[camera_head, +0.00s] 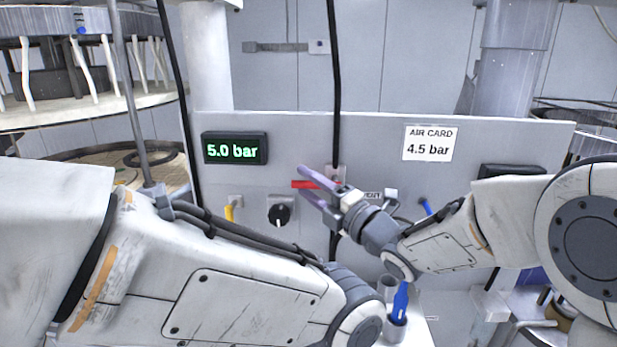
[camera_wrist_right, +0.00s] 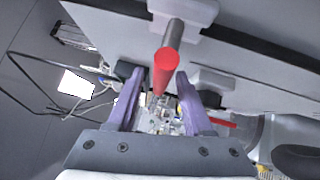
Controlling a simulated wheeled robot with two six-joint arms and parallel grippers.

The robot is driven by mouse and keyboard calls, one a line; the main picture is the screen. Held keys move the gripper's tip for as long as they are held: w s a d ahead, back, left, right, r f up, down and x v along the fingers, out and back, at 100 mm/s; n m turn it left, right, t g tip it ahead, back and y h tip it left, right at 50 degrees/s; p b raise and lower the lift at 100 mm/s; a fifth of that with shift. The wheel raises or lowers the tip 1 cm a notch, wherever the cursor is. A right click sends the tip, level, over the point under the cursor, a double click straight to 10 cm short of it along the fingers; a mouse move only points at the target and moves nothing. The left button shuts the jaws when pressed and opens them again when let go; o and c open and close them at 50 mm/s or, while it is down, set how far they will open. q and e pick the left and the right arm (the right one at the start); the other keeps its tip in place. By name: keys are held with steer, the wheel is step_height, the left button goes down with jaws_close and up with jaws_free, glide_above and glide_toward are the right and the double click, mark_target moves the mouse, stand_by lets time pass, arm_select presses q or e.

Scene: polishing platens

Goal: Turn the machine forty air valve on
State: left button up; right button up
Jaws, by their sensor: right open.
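In the right wrist view the red handle (camera_wrist_right: 163,68) shows end-on on a grey stem, between the tips of two purple fingers. My right gripper (camera_head: 306,183) is open, with one finger above and one below the handle in the head view. I cannot tell whether the fingers touch it. A label reading "VENT" (camera_head: 372,196) is partly hidden by the gripper. My left arm crosses the lower left, and its gripper is out of view.
A green display reads 5.0 bar (camera_head: 235,149); a card reads AIR CARD 4.5 bar (camera_head: 430,144). A black knob (camera_head: 279,210), a yellow lever (camera_head: 229,211) and a blue lever (camera_head: 426,207) are nearby. A blue-handled item stands in a cup (camera_head: 396,328) below. Hoses hang before the panel.

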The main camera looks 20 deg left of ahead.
steer(key=shift+a, duration=0.15)
jaws_close()
steer(key=shift+w, duration=0.1)
stand_by(1.3)
